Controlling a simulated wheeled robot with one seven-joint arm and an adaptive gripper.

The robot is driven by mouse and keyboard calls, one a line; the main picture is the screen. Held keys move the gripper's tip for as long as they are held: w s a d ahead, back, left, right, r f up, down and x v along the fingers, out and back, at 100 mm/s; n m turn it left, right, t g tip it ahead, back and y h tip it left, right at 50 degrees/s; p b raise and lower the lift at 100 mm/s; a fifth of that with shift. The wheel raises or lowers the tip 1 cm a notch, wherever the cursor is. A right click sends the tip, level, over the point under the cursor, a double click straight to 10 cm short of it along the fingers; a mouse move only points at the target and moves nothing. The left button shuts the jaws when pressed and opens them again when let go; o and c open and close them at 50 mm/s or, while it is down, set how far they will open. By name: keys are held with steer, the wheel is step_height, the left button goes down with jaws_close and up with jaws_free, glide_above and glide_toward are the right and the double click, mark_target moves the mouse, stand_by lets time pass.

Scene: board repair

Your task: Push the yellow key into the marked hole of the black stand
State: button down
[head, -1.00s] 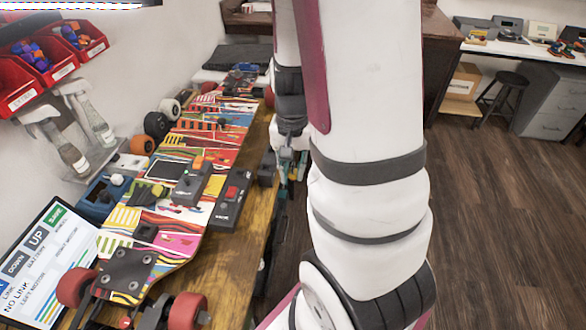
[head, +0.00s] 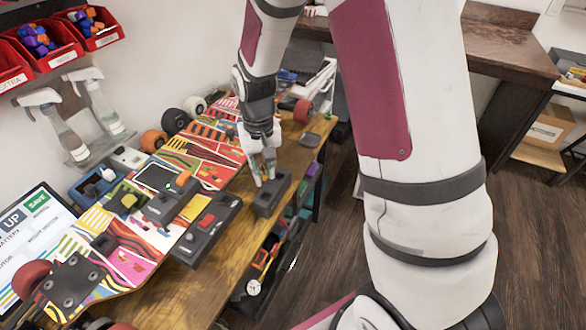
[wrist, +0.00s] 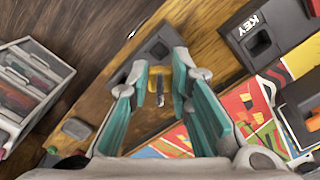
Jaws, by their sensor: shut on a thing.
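My gripper (head: 264,180) points down at a small black block (head: 268,199) near the table's right edge. In the wrist view my gripper (wrist: 160,75) has its teal fingers around the yellow key (wrist: 180,76), shut on it. A metal shaft shows below the yellow part. The black block (wrist: 158,48), with a square recess, lies just beyond the fingertips; I cannot tell whether the key touches it. The black stand (head: 210,230) is a long box with a red switch, left of my gripper. In the wrist view the stand (wrist: 248,22) shows a KEY label beside a square hole.
A colourful skateboard deck (head: 130,262) with other dark modules lies left of the stand. A small grey piece (head: 308,139) lies farther back on the wooden table (head: 190,292). A bin (wrist: 28,85) of flat items shows in the wrist view. The table front is bare.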

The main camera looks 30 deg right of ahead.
mark_target(265, 179)
steer(key=shift+w+d+f+b, duration=0.1)
steer(key=shift+f+b, duration=0.8)
steer(key=shift+f, duration=0.55)
steer(key=shift+f+b, duration=0.7)
steer(key=shift+f, duration=0.6)
steer(key=shift+f+b, duration=0.3)
steer(key=shift+f, duration=0.7)
stand_by(1.4)
steer(key=c, duration=1.1)
jaws_free()
steer(key=shift+r+p, duration=1.15)
steer(key=shift+r, duration=0.6)
